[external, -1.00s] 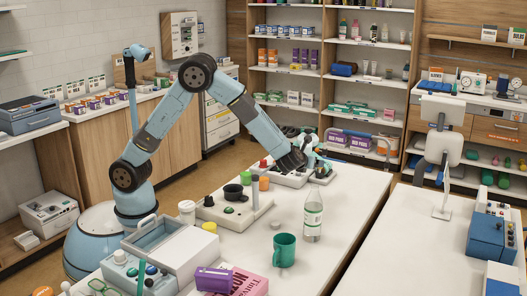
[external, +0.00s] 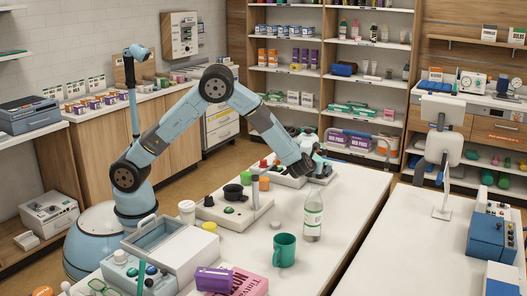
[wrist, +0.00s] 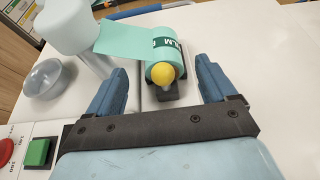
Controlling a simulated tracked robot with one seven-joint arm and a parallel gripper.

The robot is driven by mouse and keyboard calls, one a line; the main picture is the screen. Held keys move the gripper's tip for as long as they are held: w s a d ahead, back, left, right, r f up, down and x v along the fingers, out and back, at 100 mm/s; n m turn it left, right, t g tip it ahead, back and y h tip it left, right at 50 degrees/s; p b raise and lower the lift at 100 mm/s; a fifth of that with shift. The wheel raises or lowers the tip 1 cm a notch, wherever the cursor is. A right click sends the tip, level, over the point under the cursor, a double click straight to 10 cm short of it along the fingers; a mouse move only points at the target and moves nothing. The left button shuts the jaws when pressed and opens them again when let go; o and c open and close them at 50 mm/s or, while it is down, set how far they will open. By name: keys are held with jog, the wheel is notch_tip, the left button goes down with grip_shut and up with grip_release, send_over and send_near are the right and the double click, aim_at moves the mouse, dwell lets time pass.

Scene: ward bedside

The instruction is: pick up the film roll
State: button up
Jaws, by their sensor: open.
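The film roll (wrist: 161,55) is teal with a dark printed band and a yellow round knob at its near end. In the wrist view it sits on a dark holder at the top centre, with a loose teal strip (wrist: 122,38) running off to the left. My gripper (wrist: 163,78) is open, one blue finger on each side below the roll, and nothing is held. The roll lies ahead of and roughly between the fingers; I cannot tell whether they touch it. In the external view my gripper (external: 304,168) is at the table's far end, and the roll is hard to make out there.
In the wrist view a pale rounded object (wrist: 66,22) stands left of the roll, a grey bowl (wrist: 45,78) is further left, and a green button (wrist: 37,152) is at lower left. A bottle (external: 313,216) and green mug (external: 284,250) stand on the near table.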

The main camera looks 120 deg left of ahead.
jog(key=x, duration=0.4)
jog(key=shift+w+a+f, duration=0.15)
jog(key=shift+w+a, duration=0.05)
jog(key=shift+a, duration=0.1)
jog(key=c, duration=1.1)
jog(key=shift+c, duration=0.2)
